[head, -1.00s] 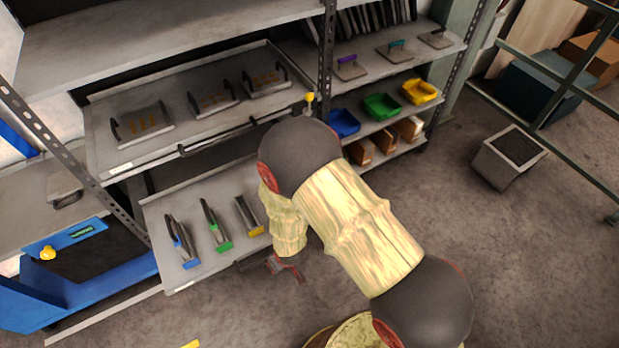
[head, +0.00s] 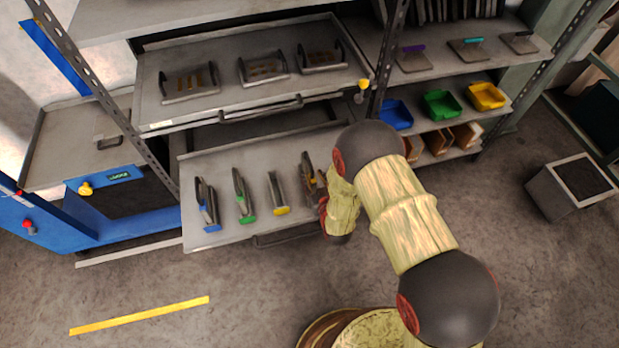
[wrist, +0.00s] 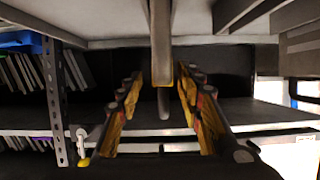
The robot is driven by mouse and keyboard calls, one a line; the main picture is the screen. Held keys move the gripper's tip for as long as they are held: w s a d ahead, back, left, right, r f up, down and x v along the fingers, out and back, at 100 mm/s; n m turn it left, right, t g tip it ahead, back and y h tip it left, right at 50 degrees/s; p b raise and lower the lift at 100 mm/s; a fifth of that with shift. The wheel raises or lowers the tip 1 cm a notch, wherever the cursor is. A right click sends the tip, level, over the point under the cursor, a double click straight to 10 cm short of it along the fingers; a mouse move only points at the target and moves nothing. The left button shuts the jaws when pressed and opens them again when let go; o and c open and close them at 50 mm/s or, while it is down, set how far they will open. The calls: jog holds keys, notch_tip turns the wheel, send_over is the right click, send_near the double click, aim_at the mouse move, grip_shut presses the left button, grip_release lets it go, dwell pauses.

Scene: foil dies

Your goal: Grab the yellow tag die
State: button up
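The yellow tag die (head: 275,190) stands on the pulled-out drawer (head: 215,168) in the head view, a narrow grey plate with a yellow tag at its front end. My gripper (head: 310,178) is just right of it at the drawer's right end, partly hidden by my arm. In the wrist view my gripper (wrist: 160,90) has its two fingers spread. A grey upright bar with a yellowish edge (wrist: 161,45) shows between them, with gaps on both sides. I cannot tell whether this bar is the yellow tag die.
A green tag die (head: 242,195) and a blue tag die (head: 206,205) stand further left on the drawer. A shelf above (head: 225,110) holds several handled plates. A perforated rack post (head: 391,55) rises to the right. Open floor with a yellow strip (head: 140,315) lies in front.

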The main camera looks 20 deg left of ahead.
jog(key=b+x, duration=0.2)
jog(key=x, duration=0.3)
jog(key=shift+a+r, duration=0.15)
jog(key=shift+a, duration=0.05)
jog(key=shift+c, duration=0.2)
grip_shut()
dwell(0.8)
jog(key=shift+w+r, duration=0.1)
jog(key=shift+r, duration=0.15)
